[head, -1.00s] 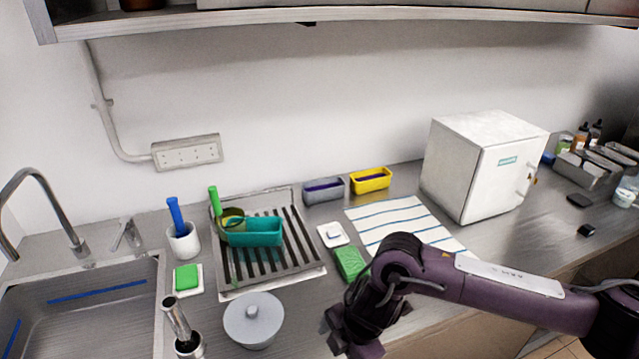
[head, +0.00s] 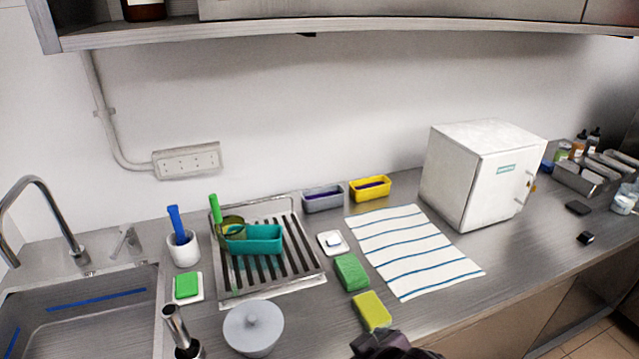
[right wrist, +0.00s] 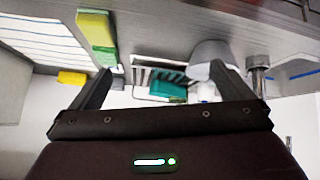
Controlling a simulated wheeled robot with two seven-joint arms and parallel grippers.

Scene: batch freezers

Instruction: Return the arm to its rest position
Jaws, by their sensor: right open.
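My right arm shows only as a small dark purple part at the bottom edge of the head view. My right gripper (right wrist: 158,85) is in the right wrist view, its two dark fingers spread apart with nothing between them. A yellow sponge (head: 372,311) lies on the counter just beyond that arm part, with a green sponge (head: 351,272) behind it. Both sponges also show at the upper left of the right wrist view, apart from the fingers. My left gripper is in neither view.
A striped towel (head: 415,250) lies flat, with a white box-shaped freezer (head: 482,172) behind it. A drying rack (head: 265,285) holds a teal container (head: 255,239). A lidded grey pot (head: 253,327) stands in front, and the sink (head: 85,315) is at left.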

